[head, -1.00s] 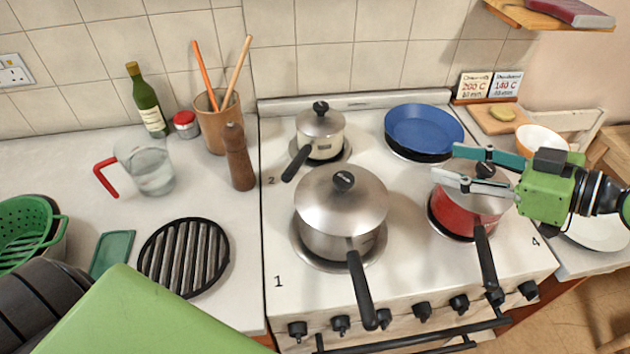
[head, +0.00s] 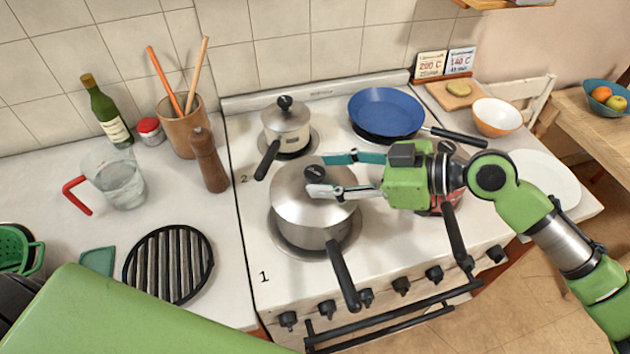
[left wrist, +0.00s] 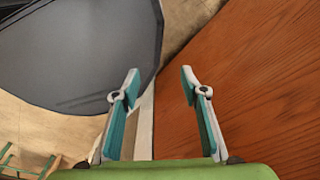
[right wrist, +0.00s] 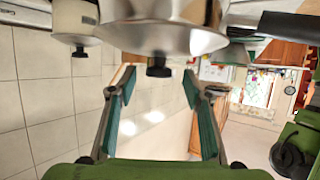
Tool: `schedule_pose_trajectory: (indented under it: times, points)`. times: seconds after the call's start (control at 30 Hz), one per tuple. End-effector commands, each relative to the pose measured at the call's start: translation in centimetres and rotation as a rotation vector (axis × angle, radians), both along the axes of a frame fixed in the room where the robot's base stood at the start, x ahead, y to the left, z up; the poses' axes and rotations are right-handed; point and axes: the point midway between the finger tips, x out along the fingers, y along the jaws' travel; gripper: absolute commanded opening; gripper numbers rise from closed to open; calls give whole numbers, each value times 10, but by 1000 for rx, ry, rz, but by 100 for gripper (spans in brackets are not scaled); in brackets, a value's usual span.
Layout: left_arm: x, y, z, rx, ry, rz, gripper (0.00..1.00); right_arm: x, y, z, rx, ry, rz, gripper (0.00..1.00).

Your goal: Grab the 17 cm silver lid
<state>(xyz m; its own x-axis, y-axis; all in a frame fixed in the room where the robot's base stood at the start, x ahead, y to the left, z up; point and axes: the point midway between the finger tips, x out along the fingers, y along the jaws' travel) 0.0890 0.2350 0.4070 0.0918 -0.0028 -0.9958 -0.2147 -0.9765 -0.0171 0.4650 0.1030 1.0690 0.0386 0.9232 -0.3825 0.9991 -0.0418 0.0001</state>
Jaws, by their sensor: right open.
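Silver domed lids with black knobs cover the pans; no size is marked on them. The large silver lid (head: 290,200) sits on the front-left pan (head: 300,236), and its knob (head: 315,173) also shows in the right wrist view (right wrist: 158,69). My right gripper (head: 321,175) is open, its two fingertips on either side of that knob; I cannot tell whether they touch it. A smaller silver lid (head: 285,117) sits on the small cream pan at the back left. The red pan (head: 458,192) at front right is mostly hidden by my right gripper. My left gripper (left wrist: 160,85) is open and empty.
A blue frying pan (head: 385,112) stands at the back right of the stove. Black pan handles stick out over the stove's front. The left counter holds a black grate (head: 168,263), a glass jug (head: 118,182), a pepper mill (head: 208,160) and a bottle (head: 106,110).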

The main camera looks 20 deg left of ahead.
Motion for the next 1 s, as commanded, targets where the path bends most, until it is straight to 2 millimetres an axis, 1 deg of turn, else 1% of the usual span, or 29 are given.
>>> schedule_pose_trajectory:
  times: [0.03, 0.1, 0.2, 0.33, 0.53, 0.57, 0.6, 0.67, 0.7, 0.73, 1.0]
  points:
    - [1, 0, 11, 0, -1, 0, 40, 1, 8, 3, 1, 3, 1, 46]
    - [1, 0, 17, 1, -1, 1, 40, 2, 17, -1, 1, 3, 1, 46]
    - [1, 0, 20, 1, -1, 1, 40, 2, 29, -8, 1, 3, 1, 46]
    - [1, 1, 21, 1, -1, 2, 40, 3, 35, -13, 1, 1, 1, 46]
    - [1, 1, 20, 0, -1, 3, 40, 3, 35, -14, 1, 0, 0, 46]
    - [1, 1, 20, 0, -1, 3, 40, 3, 35, -14, 1, 0, 0, 38]
    - [1, 1, 20, 0, -1, 3, 40, 3, 35, -14, 1, 0, 0, 27]
    - [1, 1, 20, 0, -1, 3, 40, 3, 35, -14, 1, 0, 0, 12]
    - [1, 1, 20, 0, -1, 3, 40, 3, 35, -14, 1, 0, 0, 1]
    - [1, 1, 20, 0, -1, 3, 40, 3, 35, -14, 1, 0, 0, 0]
    - [1, 1, 20, 1, 0, 2, 40, 3, 35, -13, 1, -1, 0, 0]
